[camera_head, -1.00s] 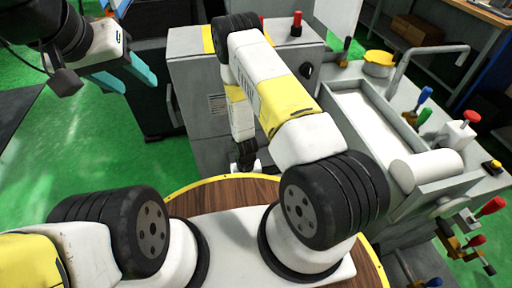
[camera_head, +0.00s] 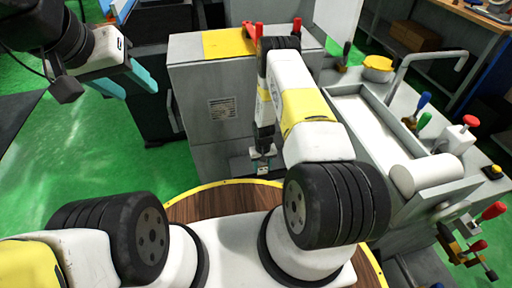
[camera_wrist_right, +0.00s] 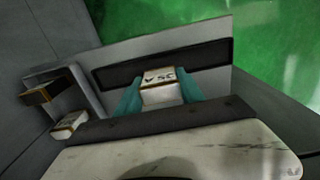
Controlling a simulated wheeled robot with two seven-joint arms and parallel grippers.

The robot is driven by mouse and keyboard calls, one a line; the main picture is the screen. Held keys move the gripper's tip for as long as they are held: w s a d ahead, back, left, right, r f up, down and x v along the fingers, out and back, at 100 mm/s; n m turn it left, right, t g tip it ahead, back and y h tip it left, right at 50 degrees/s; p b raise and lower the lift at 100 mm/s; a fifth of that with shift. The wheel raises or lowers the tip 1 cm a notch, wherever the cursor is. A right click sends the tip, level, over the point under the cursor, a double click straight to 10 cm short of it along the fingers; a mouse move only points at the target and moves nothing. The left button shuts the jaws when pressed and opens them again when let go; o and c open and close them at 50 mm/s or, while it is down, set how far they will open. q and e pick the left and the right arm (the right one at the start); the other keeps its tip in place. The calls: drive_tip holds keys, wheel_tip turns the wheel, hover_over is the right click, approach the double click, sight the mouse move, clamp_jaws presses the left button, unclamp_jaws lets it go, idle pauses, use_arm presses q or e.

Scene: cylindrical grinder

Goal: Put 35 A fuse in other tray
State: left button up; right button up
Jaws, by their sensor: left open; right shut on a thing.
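My right gripper (camera_wrist_right: 160,94) has teal fingers shut on a small white fuse (camera_wrist_right: 162,86) with brownish edges. Its marking looks like 35 but is not clear. The fuse is over or at a long tray (camera_wrist_right: 222,35) with a dark inside; I cannot tell whether it touches it. A smaller grey tray (camera_wrist_right: 85,78) at the left has a brown-and-white fuse (camera_wrist_right: 40,96) and a white fuse (camera_wrist_right: 69,124) at it. In the head view my right gripper (camera_head: 262,154) is low in front of the grey cabinet. My left gripper (camera_head: 127,80) is open and empty at upper left.
The grey cabinet (camera_head: 205,135) stands behind my right gripper. The grinder (camera_head: 365,115), with its handle and coloured knobs, fills the right side. A round wooden top (camera_head: 190,208) with a yellow rim lies in front. Green floor is open at left.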

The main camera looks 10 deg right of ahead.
drive_tip(key=shift+s+a+f, duration=0.1)
drive_tip(key=shift+s+f, duration=0.05)
drive_tip(key=shift+f, duration=1.15)
drive_tip(key=shift+f, duration=0.1)
drive_tip(key=o, duration=1.5)
drive_tip(key=shift+c, duration=0.2)
